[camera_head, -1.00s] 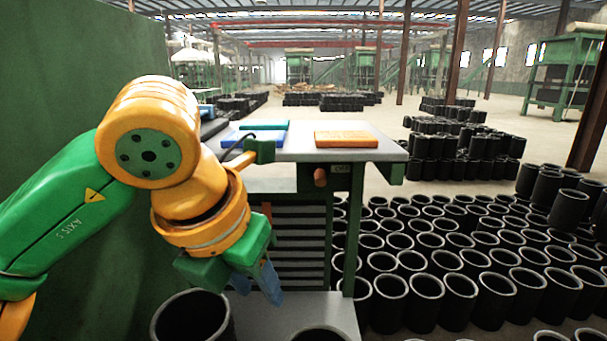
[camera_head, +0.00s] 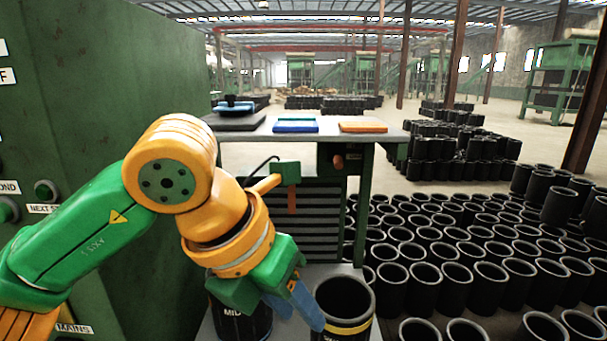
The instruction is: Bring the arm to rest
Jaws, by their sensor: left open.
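My left arm comes in from the left, orange and green. Its gripper (camera_head: 298,308) has blue fingers, is open, and points down and to the right. No object shows between the fingers. The fingers are in front of and between two black sleeves in the picture; whether they touch either one I cannot tell. One sleeve (camera_head: 232,322) has a partly hidden label and is partly covered by the gripper. The other sleeve (camera_head: 350,308), with a yellow band, stands upright just right of the fingers. My right gripper is out of view.
A grey-topped bench (camera_head: 262,132) stands ahead, with a blue block (camera_head: 296,125) and an orange block (camera_head: 363,127) on it. A green cabinet wall (camera_head: 110,100) with buttons is close on the left. Many black sleeves (camera_head: 430,283) cover the floor on the right.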

